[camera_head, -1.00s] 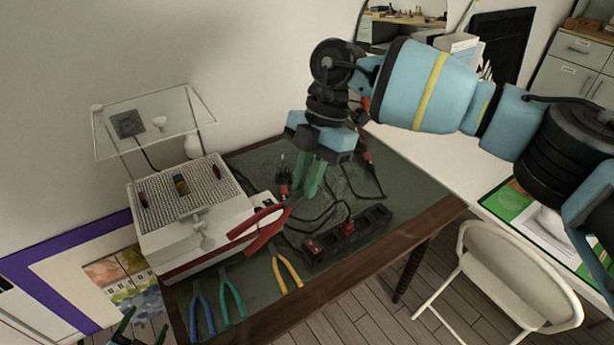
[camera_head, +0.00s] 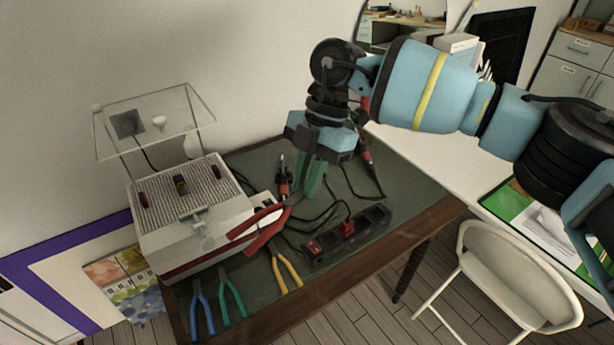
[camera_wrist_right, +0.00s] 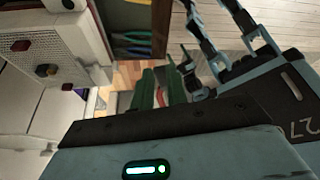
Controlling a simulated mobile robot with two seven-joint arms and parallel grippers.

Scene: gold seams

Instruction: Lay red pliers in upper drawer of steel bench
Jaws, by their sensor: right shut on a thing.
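The red pliers (camera_head: 262,236) hang in my right gripper (camera_head: 311,182) in the head view, above the dark green table mat. The green fingers are shut on one end, and the pliers reach left toward the white machine. The right wrist view also shows the green fingers (camera_wrist_right: 160,90), but the pliers are mostly hidden there. A grey cabinet (camera_head: 574,78) with labelled fronts, perhaps the steel bench, stands at the far upper right. Its visible fronts look shut.
Blue pliers (camera_head: 201,308), green pliers (camera_head: 232,296) and yellow pliers (camera_head: 287,268) lie near the table's front edge. A white machine (camera_head: 195,220) stands left, a black power strip (camera_head: 345,238) right. A white chair (camera_head: 515,270) stands on the floor at right.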

